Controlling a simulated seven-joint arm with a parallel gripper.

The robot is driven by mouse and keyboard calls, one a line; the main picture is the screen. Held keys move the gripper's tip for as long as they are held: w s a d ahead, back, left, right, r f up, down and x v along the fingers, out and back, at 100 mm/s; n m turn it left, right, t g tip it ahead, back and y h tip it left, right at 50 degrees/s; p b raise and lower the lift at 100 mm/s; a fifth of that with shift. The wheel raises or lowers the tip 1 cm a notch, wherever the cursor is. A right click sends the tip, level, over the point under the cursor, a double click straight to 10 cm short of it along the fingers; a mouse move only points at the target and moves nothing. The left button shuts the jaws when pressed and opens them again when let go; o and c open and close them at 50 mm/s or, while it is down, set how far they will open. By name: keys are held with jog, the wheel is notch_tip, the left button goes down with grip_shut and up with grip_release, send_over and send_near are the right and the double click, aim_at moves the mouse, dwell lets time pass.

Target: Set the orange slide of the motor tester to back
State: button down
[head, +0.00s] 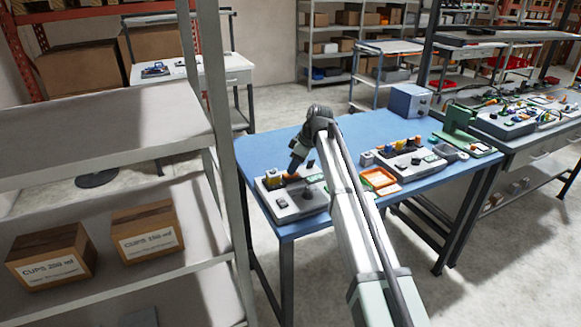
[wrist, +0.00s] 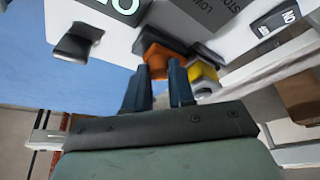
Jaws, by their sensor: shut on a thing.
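The motor tester (head: 300,208) is a light grey box at the left front corner of the blue table. My gripper (head: 293,171) reaches down onto its far side. In the wrist view the orange slide (wrist: 158,55) sits at the box's edge, and my gripper (wrist: 160,88) is shut on it, with one dark finger on each side. A yellow part (wrist: 202,73) is right beside the slide. The slide's track and exact setting are hidden by the fingers.
A second grey device (head: 408,160) and an orange tray (head: 379,180) stand to the right on the blue table (head: 350,128). A blue box (head: 409,101) is at the back. A shelf post (head: 232,150) rises close to the tester's left.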

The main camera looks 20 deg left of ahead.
jog(key=shift+w+d, duration=0.45)
jog(key=c, duration=1.2)
grip_release()
jog(key=shift+r, duration=0.1)
jog(key=v, duration=1.3)
jog(key=shift+d+r, duration=0.25)
